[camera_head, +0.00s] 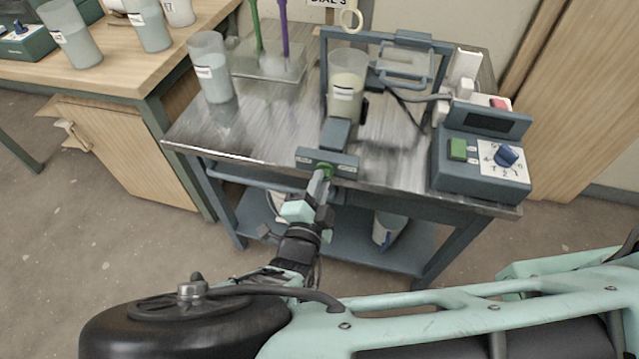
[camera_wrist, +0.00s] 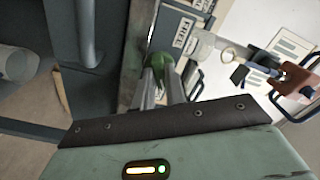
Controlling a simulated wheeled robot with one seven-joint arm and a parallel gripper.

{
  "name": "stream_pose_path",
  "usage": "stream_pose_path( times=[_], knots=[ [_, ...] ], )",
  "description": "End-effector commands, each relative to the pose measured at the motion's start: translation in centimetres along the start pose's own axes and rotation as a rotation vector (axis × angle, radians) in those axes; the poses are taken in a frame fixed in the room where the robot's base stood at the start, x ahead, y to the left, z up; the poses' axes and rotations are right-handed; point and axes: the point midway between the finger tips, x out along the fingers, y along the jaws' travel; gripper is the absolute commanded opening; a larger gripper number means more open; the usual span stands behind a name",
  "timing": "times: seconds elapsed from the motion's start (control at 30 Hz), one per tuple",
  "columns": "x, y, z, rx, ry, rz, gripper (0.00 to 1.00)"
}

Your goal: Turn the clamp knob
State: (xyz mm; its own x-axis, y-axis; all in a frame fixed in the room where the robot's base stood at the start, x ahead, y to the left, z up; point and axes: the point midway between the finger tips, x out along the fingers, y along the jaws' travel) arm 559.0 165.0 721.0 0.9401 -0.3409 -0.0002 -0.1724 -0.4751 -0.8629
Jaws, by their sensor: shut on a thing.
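The clamp knob is a small green knob (camera_head: 325,170) on the front face of a blue-grey clamp block (camera_head: 342,160) at the front edge of the cart. It also shows in the wrist view (camera_wrist: 160,62), between my fingertips. My gripper (camera_head: 322,178) reaches up to it from below in the head view and is shut on it. The fingers cover part of the knob. Behind the clamp block, a clear container (camera_head: 346,100) with pale contents and a label stands upright in a blue-grey frame.
The metal cart top (camera_head: 260,125) holds a control box (camera_head: 480,165) with a blue dial and green switch at right. A labelled container (camera_head: 211,68) and a tray (camera_head: 270,65) with green and purple sticks stand at left. A bucket (camera_head: 389,230) is on the lower shelf.

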Motion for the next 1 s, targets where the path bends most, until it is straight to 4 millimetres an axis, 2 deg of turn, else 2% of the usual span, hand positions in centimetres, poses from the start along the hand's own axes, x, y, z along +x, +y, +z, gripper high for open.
stream_pose_path(
  times=[0.37,1.0],
  knots=[
    [0.07,0.08,0.01,-0.168,0.001,0.004,0.00],
    [0.02,0.03,-0.06,-0.767,0.000,0.002,0.00]
  ],
)
